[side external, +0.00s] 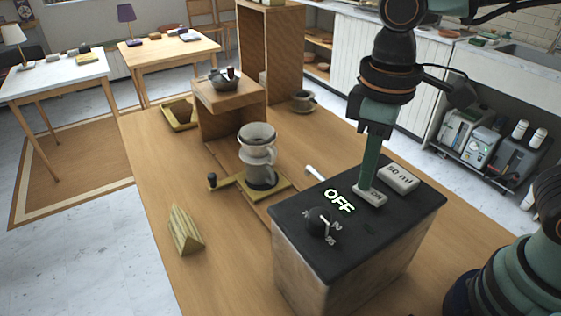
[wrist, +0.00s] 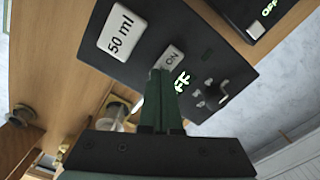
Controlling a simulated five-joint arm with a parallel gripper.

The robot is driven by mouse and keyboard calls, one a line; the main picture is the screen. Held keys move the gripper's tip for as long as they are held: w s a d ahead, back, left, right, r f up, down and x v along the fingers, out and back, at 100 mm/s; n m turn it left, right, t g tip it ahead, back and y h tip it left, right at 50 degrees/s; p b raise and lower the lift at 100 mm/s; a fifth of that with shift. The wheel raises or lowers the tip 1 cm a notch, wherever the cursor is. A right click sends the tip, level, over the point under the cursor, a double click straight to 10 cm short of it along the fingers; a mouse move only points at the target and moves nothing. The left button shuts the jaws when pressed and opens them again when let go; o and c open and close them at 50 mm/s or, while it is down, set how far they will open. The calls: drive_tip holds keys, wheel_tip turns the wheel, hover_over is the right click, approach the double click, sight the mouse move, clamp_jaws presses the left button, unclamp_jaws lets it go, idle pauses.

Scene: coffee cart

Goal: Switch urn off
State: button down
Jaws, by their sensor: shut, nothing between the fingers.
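The urn (side external: 300,258) is a box with a black top (side external: 283,235) at the table's front right. Its display (side external: 340,201) glows OFF; in the wrist view my fingers partly cover it. A light button, marked ON in the wrist view (wrist: 173,55), lies beside the display. My gripper (side external: 370,188) is shut and empty, pointing down with its tips at this button. I cannot tell whether they touch it. In the wrist view my fingertips (wrist: 160,73) overlap the button's edge. A larger 50 ml button (side external: 399,178) and a black knob (side external: 320,221) are also on top.
A dripper on a stand (side external: 258,155) is left of the urn. A wooden wedge-shaped block (side external: 185,231) lies further left. A wooden shelf (side external: 229,94) and a cup (side external: 302,100) stand behind. Another black device with a green display (wrist: 256,26) shows in the wrist view's top right.

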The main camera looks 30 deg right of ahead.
wheel_tip(320, 180, up, 7)
idle(0.8)
drive_tip(key=w+d+f+m+t, duration=0.2)
drive_tip(key=d+m, duration=0.1)
drive_tip(key=d, duration=0.4)
drive_tip(key=w+d+f+m+t, duration=0.2)
drive_tip(key=d+m+t, duration=0.1)
drive_tip(key=d, duration=0.4)
drive_tip(key=shift+d+f+t, duration=0.3)
drive_tip(key=shift+d+f, duration=0.05)
drive_tip(key=shift+w, duration=0.1)
